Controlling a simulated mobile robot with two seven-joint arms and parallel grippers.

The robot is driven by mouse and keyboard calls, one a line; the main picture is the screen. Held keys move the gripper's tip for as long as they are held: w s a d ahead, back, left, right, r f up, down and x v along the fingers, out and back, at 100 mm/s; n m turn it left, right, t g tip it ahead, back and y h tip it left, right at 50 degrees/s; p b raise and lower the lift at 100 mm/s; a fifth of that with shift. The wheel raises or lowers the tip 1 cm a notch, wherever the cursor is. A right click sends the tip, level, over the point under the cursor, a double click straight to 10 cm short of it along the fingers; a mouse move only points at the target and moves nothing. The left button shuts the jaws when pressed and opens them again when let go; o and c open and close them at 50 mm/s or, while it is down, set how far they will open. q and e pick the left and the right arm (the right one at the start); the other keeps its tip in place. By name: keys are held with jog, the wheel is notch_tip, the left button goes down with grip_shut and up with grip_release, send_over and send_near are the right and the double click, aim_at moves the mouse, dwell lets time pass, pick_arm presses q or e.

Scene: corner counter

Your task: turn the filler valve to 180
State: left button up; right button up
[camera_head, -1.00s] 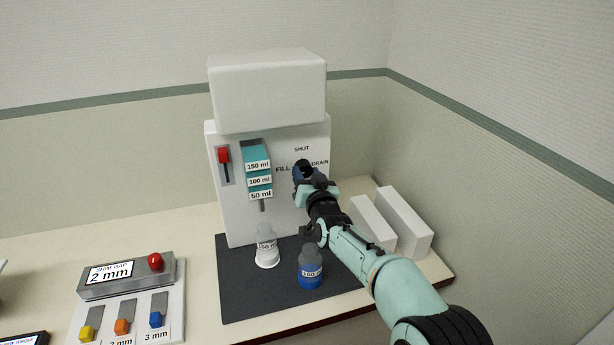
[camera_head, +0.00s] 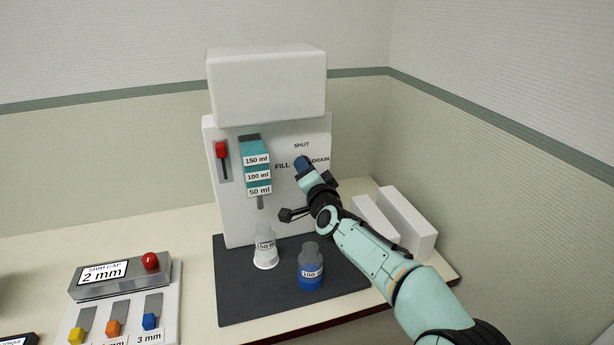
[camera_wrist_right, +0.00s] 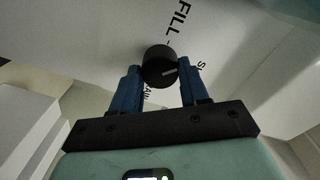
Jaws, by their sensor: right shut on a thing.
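The filler machine (camera_head: 226,205) is a white panel with SHUT, FILL and DRAIN printed around its valve. The valve knob (camera_wrist_right: 155,62) is round and black in the right wrist view, with a pale mark on its right side, towards the partly hidden SHUT letters. My right gripper (camera_wrist_right: 160,80) has its two blue fingers on either side of the knob, shut on it. In the head view my right gripper (camera_head: 302,164) is against the panel between FILL and DRAIN and hides the knob. My left gripper is not in view.
A red lever (camera_head: 222,150) is at the panel's left. White blocks (camera_head: 408,223) stand at right. A shim gap box (camera_head: 120,275) is at lower left.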

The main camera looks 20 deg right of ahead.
pick_arm(q)
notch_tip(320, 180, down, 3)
jog(key=b, duration=0.3)
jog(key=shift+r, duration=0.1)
pick_arm(e)
jog(key=m, duration=1.2)
jog(key=shift+d, duration=0.1)
jog(key=shift+y, duration=0.3)
jog(key=o, duration=1.1)
jog(key=shift+c, duration=0.2)
pick_arm(q)
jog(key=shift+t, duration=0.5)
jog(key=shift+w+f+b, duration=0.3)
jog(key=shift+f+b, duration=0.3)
jog(key=shift+b, duration=0.15)
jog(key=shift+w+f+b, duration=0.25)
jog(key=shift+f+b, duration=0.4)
jog(key=shift+b, duration=0.15)
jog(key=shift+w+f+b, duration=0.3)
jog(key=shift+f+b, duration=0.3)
jog(key=shift+b, duration=0.15)
pick_arm(e)
jog(key=s, duration=1.3)
jog(key=shift+s+d+r, duration=0.2)
jog(key=shift+d+r, duration=0.05)
